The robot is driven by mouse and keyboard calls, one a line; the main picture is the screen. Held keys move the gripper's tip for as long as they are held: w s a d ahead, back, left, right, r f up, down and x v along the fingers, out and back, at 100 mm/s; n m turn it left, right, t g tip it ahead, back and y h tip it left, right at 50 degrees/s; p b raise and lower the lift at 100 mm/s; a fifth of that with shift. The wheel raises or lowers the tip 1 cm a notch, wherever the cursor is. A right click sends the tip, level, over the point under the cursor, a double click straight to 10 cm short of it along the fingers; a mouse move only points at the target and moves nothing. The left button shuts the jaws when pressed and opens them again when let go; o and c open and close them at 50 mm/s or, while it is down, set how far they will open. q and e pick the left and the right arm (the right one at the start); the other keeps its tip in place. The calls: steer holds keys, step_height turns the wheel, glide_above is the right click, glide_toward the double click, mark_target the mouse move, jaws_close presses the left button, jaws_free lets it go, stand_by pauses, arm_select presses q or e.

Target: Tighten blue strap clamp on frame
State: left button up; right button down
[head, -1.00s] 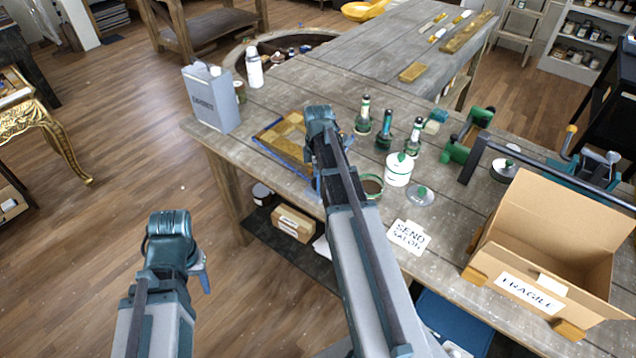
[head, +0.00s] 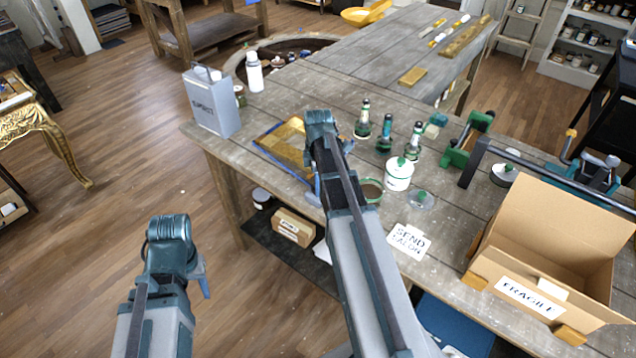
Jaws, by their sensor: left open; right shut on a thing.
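The gilt frame (head: 284,140) lies flat near the left front edge of the workbench. A blue strap clamp (head: 266,133) runs along its edges. My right arm crosses the frame's right side and hides part of it. My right gripper (head: 317,187) points down at the frame's near right corner. It is shut on the clamp there, though the grip itself is mostly hidden behind the arm. My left gripper (head: 203,284) is open and empty, out over the floor, well short of the bench and apart from the frame.
A grey can (head: 212,103) and a white bottle (head: 254,72) stand left of the frame. Several green bottles (head: 384,138) and a white pot (head: 398,175) stand to its right. A lettered card (head: 408,241) and an open cardboard box (head: 528,290) lie further right.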

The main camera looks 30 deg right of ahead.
steer(key=m, duration=0.4)
steer(key=shift+m, duration=2.2)
steer(key=shift+c, duration=1.5)
jaws_free()
step_height(320, 180, up, 14)
steer(key=p, duration=1.3)
steer(key=shift+p, duration=0.4)
